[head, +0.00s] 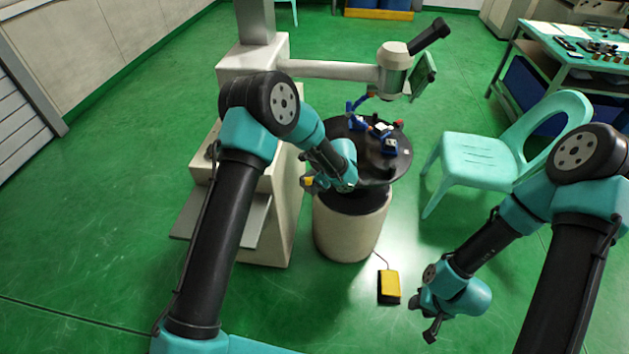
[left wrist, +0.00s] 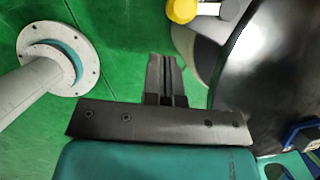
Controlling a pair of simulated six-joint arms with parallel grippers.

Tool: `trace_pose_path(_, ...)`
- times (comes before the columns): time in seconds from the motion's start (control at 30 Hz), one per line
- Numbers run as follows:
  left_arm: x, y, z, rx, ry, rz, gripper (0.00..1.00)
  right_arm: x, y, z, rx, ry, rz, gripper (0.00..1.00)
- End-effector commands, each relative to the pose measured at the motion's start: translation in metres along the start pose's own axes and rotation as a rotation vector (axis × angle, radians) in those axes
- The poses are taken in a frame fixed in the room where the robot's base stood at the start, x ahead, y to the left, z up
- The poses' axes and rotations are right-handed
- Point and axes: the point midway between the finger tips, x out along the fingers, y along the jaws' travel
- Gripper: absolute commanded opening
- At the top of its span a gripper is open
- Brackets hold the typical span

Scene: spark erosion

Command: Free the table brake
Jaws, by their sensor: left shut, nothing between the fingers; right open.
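The dark round table (head: 382,165) sits on a cream drum pedestal (head: 340,228). A yellow knob (head: 308,182) shows at the table's left side, and I take it for the brake handle. In the left wrist view a yellow knob (left wrist: 182,10) on a pale shaft is at the top, left of the dark table (left wrist: 270,70). My left gripper (left wrist: 165,80) is shut and empty, below the knob in that view and apart from it. In the head view my left wrist mostly hides its fingers. My right gripper (head: 423,315) is open and empty, above the floor right of the pedestal.
Small blue and white parts (head: 380,130) lie on the table. A pale arm with a machine head (head: 393,70) reaches over it. A yellow foot pedal (head: 389,284) with a cable lies on the floor. A mint chair (head: 475,155) stands right.

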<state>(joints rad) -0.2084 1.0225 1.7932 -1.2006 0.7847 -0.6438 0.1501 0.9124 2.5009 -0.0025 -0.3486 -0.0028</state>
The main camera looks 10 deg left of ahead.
Motion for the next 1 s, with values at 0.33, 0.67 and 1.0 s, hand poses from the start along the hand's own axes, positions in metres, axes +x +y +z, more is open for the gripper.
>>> trace_pose_path(0.33,-0.066,0.0,-0.004,0.001,-0.002,-0.005,0.0,0.0,0.0,0.0,0.0,0.0,0.0,0.43)
trace_pose_path(0.67,-0.102,0.002,-0.003,-0.001,-0.001,-0.003,0.0,0.0,0.0,0.0,0.0,0.0,0.0,0.43)
trace_pose_path(1.0,-0.103,0.002,-0.003,0.0,-0.001,-0.002,0.0,0.0,0.0,0.0,0.0,0.0,0.0,0.43)
